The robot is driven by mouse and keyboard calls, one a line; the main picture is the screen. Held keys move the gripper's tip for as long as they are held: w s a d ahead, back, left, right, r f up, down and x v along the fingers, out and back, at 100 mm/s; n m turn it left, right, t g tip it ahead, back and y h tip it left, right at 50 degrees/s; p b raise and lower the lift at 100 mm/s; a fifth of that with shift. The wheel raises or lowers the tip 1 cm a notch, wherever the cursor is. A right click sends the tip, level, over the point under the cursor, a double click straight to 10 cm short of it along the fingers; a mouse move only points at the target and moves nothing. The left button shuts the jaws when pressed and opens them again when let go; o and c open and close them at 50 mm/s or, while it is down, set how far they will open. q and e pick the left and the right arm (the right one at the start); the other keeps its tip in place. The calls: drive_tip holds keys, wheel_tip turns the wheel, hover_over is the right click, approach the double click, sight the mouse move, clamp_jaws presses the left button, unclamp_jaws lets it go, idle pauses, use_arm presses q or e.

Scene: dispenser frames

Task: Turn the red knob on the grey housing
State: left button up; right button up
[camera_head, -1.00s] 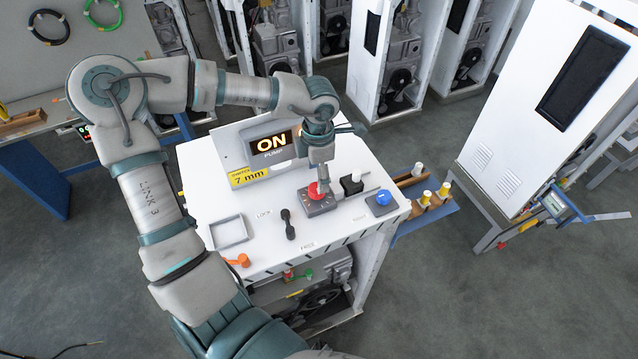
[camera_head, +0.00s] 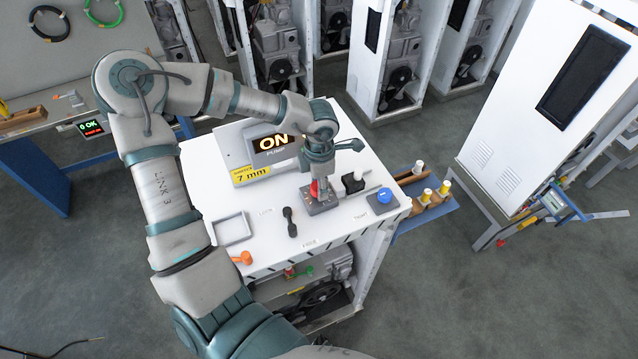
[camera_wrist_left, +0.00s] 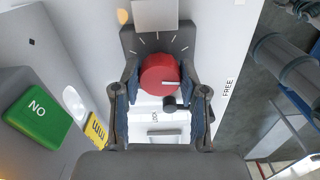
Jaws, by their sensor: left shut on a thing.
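The red knob (camera_head: 316,190) sits on its small grey housing (camera_head: 322,208) on the white cabinet top. My left gripper (camera_head: 319,182) points down over the knob in the head view and partly hides it. In the left wrist view the red knob (camera_wrist_left: 160,75) lies between the two fingers of my left gripper (camera_wrist_left: 163,88), which are shut on its sides. A white pointer line shows on the knob's face, and tick marks show on the grey housing (camera_wrist_left: 183,38) around it. My right gripper is not in view.
A black handle (camera_head: 290,221), a blue knob (camera_head: 384,196), a black block with a white top (camera_head: 354,182) and a grey square frame (camera_head: 231,229) are around the housing. An orange part (camera_head: 242,258) is at the front edge.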

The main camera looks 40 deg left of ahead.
use_arm(q)
drive_tip(key=shift+s+f, duration=0.1)
drive_tip(key=shift+f, duration=0.05)
drive_tip(key=shift+b, duration=0.3)
drive_tip(key=shift+f+m+b, duration=0.2)
drive_tip(key=shift+m+b, duration=0.8)
drive_tip(key=m+b, duration=0.2)
drive_tip(key=m, duration=0.1)
drive_tip(key=shift+m+b, duration=0.3)
drive_tip(key=shift+b, duration=0.1)
drive_tip(key=m+b, duration=0.2)
drive_tip(key=m, duration=0.2)
drive_tip(key=shift+s+r, duration=0.1)
drive_tip(key=m+b, duration=0.1)
drive_tip(key=m, duration=0.4)
drive_tip(key=shift+r, duration=0.1)
drive_tip(key=shift+m, duration=0.3)
drive_tip(key=shift+r, duration=0.1)
